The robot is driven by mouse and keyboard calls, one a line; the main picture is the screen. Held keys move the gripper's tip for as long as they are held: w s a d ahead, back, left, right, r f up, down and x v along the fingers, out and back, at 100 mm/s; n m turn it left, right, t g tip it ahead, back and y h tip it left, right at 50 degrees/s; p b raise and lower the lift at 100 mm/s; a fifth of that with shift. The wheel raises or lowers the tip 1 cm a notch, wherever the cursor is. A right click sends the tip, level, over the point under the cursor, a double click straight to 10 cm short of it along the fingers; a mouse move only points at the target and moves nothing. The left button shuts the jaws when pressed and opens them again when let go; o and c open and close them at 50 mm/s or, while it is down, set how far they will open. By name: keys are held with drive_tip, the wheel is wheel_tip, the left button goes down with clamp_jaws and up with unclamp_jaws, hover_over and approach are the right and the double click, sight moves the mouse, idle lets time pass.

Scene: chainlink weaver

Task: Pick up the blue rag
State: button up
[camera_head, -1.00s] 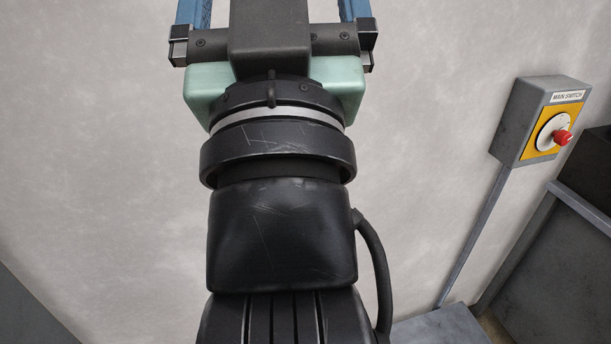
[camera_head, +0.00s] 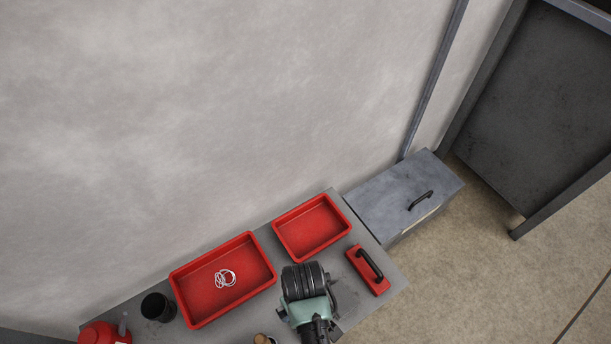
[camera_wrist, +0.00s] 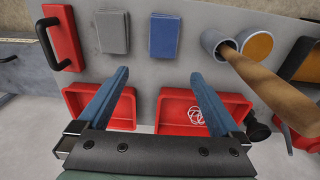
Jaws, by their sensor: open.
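The blue rag (camera_wrist: 163,36) is a flat folded cloth lying on the grey bench top, near the top middle of the wrist view. My gripper (camera_wrist: 160,76) is open and empty, with its two blue fingers spread apart. The fingertips point toward the rag's side of the bench, and the rag lies beyond the gap between them. In the head view, my teal gripper housing (camera_head: 305,309) is over the front of the bench. The rag cannot be seen in the head view.
A grey folded cloth (camera_wrist: 113,32) lies left of the rag. A red handled block (camera_wrist: 61,38) is farther left. A grey cup (camera_wrist: 214,41) with a wooden handle (camera_wrist: 275,90) stands to the right. Two red trays, one (camera_head: 187,311) holding pale rings, line the wall side.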

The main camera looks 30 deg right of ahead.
drive_tip(key=shift+g, duration=0.3)
drive_tip(key=f+b, duration=0.1)
drive_tip(key=f, duration=0.2)
drive_tip(key=s+f+b, duration=0.1)
drive_tip(key=f, duration=0.2)
drive_tip(key=f+b, duration=0.1)
drive_tip(key=f, duration=0.1)
drive_tip(key=shift+s+a+f+b, duration=0.15)
drive_tip(key=shift+f+b, duration=0.25)
drive_tip(key=shift+w+f+b, duration=0.2)
drive_tip(key=shift+f+b, duration=1.65)
drive_tip(key=shift+f, duration=0.95)
drive_tip(key=shift+c, duration=0.2)
drive_tip(key=c, duration=1.2)
wheel_tip(320, 180, up, 10)
drive_tip(key=p, duration=0.5)
drive_tip(key=shift+r+p, duration=0.1)
drive_tip(key=shift+p, duration=0.2)
